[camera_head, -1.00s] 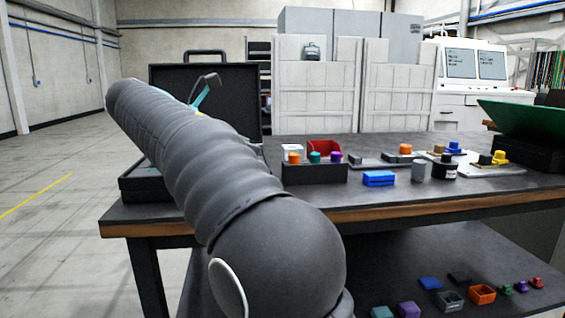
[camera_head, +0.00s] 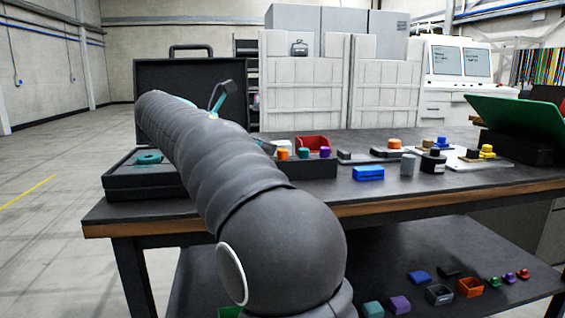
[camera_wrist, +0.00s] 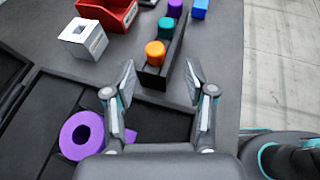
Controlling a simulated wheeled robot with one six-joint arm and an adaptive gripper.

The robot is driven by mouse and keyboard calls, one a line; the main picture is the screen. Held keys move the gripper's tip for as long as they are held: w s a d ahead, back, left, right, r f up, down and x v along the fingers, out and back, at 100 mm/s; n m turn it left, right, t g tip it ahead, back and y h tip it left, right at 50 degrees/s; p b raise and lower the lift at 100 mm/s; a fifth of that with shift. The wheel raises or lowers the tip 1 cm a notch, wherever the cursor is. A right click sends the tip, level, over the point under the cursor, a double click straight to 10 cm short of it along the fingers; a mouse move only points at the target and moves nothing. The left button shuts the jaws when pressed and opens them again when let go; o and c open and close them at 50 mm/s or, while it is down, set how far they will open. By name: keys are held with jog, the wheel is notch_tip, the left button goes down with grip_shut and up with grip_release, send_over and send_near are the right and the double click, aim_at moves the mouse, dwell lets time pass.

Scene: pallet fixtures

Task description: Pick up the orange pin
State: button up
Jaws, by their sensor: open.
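The orange pin (camera_wrist: 155,50) stands upright in the near end of a narrow black holder (camera_wrist: 172,62) in the wrist view. Behind it in the same holder are a teal pin (camera_wrist: 166,27) and a purple pin (camera_wrist: 175,8). The orange pin also shows in the head view (camera_head: 282,154), at the left of the row, just past my arm. My gripper (camera_wrist: 159,74) is open and empty, its two fingers on either side of the line to the orange pin. The pin appears beyond the fingertips, and I see no contact. In the head view my arm hides most of the gripper.
A white box (camera_wrist: 84,38) and a red bin (camera_wrist: 108,12) stand near the holder. A blue block (camera_head: 368,174) and a grey cup (camera_head: 408,165) sit to the right.

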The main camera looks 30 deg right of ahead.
aim_at(276, 159)
jog(key=x, duration=0.4)
jog(key=shift+w+d+b, duration=0.3)
jog(key=shift+d, duration=0.05)
grip_shut()
jog(key=shift+r, duration=0.1)
